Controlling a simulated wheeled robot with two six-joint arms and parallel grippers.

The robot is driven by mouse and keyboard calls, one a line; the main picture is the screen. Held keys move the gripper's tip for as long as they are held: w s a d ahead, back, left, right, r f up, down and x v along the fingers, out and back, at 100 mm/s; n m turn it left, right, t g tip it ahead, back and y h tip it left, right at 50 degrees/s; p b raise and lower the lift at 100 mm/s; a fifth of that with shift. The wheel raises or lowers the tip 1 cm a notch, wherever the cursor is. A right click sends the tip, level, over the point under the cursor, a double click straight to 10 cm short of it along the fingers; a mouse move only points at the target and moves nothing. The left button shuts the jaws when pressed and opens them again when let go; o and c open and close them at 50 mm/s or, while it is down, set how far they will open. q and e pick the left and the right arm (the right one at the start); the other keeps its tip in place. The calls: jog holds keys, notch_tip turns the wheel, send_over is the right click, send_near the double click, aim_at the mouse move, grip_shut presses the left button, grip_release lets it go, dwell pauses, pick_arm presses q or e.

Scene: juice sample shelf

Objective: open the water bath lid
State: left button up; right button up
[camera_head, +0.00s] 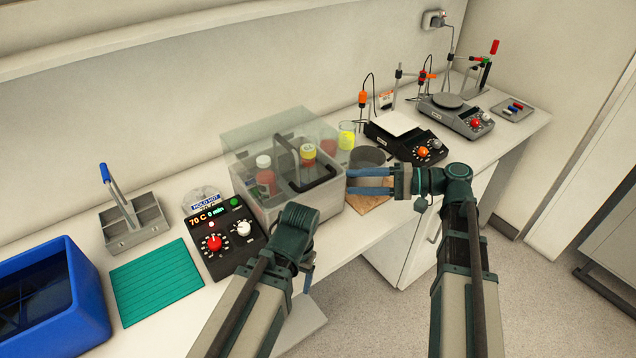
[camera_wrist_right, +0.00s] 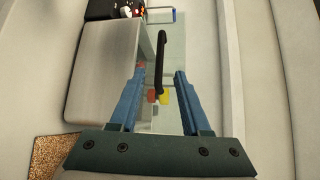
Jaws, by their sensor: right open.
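The water bath (camera_head: 318,203) is a light metal box on the bench, with bottles (camera_head: 264,177) inside. A clear lid (camera_head: 245,140) covers it, with a dark handle (camera_head: 289,160) at its front. My right gripper (camera_head: 348,181) is open at the bath's right side. In the right wrist view, the handle (camera_wrist_right: 161,65) appears between the open fingertips (camera_wrist_right: 160,73), with no clear contact. The bath wall (camera_wrist_right: 100,75) stands left of the fingers there. My left gripper (camera_head: 308,272) hangs in front of the bath, its fingers mostly hidden.
A black control box (camera_head: 223,245) with knobs stands left of the bath. A green mat (camera_head: 156,282) and blue bin (camera_head: 88,318) lie farther left. Free floor is at the right.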

aim_at(321, 182)
jog(key=a, duration=0.3)
jog(key=w+a+f, duration=0.1)
jog(key=a, duration=0.2)
jog(key=a+b, duration=0.1)
jog(key=a, duration=0.2)
jog(key=shift+w+a+f, duration=0.2)
jog(key=shift+a+f, duration=0.05)
jog(key=shift+a, duration=0.15)
jog(key=shift+c, duration=0.3)
grip_shut()
dwell(0.7)
